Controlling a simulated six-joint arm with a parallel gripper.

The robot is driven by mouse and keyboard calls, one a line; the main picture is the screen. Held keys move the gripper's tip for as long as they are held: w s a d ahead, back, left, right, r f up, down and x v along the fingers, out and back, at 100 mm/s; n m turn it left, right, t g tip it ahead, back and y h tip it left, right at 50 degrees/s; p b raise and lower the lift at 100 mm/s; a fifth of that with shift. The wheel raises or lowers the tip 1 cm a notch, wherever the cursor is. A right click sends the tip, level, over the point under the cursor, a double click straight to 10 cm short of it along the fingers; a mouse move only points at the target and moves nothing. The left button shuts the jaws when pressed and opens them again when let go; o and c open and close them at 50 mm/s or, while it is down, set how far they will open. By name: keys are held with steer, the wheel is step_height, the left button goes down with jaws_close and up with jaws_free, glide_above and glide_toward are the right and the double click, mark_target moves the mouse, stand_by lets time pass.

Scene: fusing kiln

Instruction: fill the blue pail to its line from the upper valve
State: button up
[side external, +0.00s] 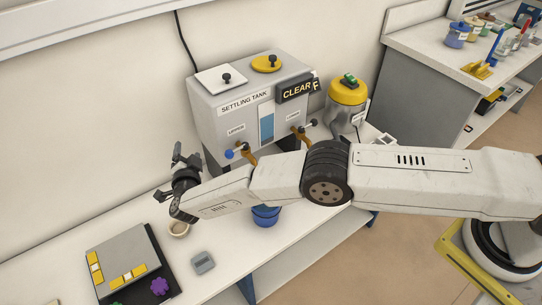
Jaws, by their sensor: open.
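The settling tank (222,118) is a grey box at the back of the bench with a blue sight window (267,125). Two brass valves stick out of its front: a left valve (247,151) with a blue knob and a right valve (301,134) with a dark knob.
A sign reading CLEAR (296,90) is at the tank's upper right. A yellow-lidded canister (347,95) stands right of the tank. A small cream cup (178,228), a grey block (202,262) and a dark board with a grey plate (122,262) lie on the front bench.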

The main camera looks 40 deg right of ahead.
steer(key=w+a+r+n+y, duration=0.3)
steer(key=w+a+n+y, duration=0.1)
steer(key=n+y, duration=0.2)
step_height(320, 180, up, 2)
steer(key=r+n+g, duration=0.1)
steer(key=n+g, duration=1.3)
steer(key=n, duration=0.7)
glide_above(230, 151)
steer(key=s, duration=0.1)
steer(key=shift+s+a+f, duration=0.2)
steer(key=shift+a+f, duration=0.05)
steer(key=shift+a, duration=0.1)
steer(key=shift+f, duration=0.1)
steer(key=shift+w+d+f, duration=0.1)
steer(key=shift+w+f, duration=0.1)
steer(key=shift+f, duration=1.05)
steer(key=shift+w+d+f, duration=0.1)
steer(key=shift+w+f, duration=0.15)
steer(key=shift+f, duration=1)
steer(key=shift+w+d+f, duration=0.1)
steer(key=shift+w+f, duration=0.1)
steer(key=shift+f, duration=1.05)
